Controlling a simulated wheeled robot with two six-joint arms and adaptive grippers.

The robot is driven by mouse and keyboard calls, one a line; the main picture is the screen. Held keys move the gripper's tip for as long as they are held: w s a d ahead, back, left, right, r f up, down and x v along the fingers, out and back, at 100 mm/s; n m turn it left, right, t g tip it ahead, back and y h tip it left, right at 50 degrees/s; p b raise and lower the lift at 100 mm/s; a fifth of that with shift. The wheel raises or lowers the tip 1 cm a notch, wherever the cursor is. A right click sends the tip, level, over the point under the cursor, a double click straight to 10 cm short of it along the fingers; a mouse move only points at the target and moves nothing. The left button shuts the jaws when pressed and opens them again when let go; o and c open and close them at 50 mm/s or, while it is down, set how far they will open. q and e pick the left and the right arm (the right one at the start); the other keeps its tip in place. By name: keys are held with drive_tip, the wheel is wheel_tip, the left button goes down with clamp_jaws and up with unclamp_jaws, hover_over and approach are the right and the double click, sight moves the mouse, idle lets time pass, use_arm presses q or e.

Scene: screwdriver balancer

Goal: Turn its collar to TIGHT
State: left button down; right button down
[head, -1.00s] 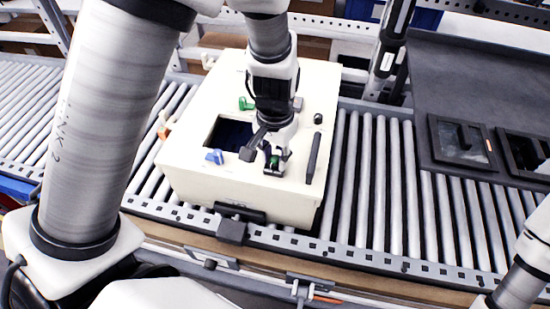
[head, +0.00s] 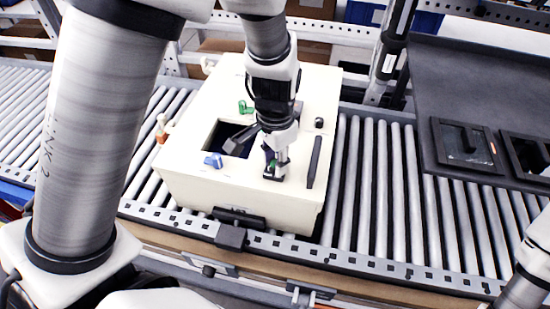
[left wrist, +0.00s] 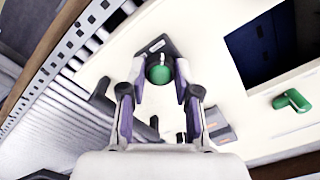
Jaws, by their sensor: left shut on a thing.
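A cream box (head: 190,185) stands on the roller conveyor in the head view. My left gripper (head: 274,163) points down at its top, near the front edge. In the left wrist view, its fingertips (left wrist: 160,76) are on both sides of a round green-topped knob (left wrist: 159,68), which I take to be the collar. The fingers are shut on it. The knob sits on a small dark plate (left wrist: 155,46); the plate also shows in the head view (head: 275,175). I cannot read any TIGHT mark. My right gripper is out of view.
The box top also bears a dark opening (head: 226,134), a blue handle (head: 213,160), a green handle (head: 246,107), a black bar (head: 314,162) and a black knob (head: 319,122). Dark trays (head: 466,146) lie to the right. Bare rollers (head: 375,190) are beside the box.

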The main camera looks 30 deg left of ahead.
use_arm(q)
drive_tip(key=c, duration=0.8)
unclamp_jaws()
wheel_tip(320, 180, up, 12)
drive_tip(key=shift+w+f, duration=0.1)
